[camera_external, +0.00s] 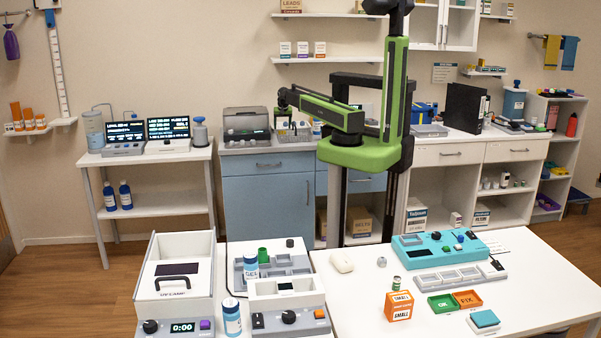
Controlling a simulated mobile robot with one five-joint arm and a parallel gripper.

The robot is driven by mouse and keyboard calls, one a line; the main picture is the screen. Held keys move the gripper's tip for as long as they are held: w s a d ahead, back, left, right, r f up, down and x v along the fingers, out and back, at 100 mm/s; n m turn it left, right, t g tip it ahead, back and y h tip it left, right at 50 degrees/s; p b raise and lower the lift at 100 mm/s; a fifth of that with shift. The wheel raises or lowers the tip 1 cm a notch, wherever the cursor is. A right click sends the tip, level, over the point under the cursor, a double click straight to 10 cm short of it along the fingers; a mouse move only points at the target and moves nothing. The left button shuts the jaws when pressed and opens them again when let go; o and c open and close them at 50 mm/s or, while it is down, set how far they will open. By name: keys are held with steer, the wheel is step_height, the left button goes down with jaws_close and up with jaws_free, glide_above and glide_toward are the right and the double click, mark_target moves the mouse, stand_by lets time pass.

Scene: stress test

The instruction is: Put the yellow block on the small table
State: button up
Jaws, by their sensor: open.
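I cannot make out a clear yellow block in this view. A cream rounded block (342,261) and an orange and white box marked SMALL (398,306) lie apart on the white front table (365,318). A smaller white table (170,153) with two screens stands at the back left; I cannot tell which table is the small one. My gripper (284,116) is at the end of the raised arm, high in front of the blue cabinet's counter, far from the front table. It looks empty and open, though small in the picture.
A white lamp box (180,272) and grey devices fill the left of the front table. A teal device (440,246), green and orange trays (443,303), and a teal pad (484,320) stand at its right. The front middle has some bare room.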

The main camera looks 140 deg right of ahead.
steer(key=b+x, duration=0.4)
steer(key=x, duration=0.1)
steer(key=shift+d+b, duration=0.1)
steer(key=shift+b, duration=0.3)
steer(key=shift+r, duration=0.1)
steer(key=c, duration=1.4)
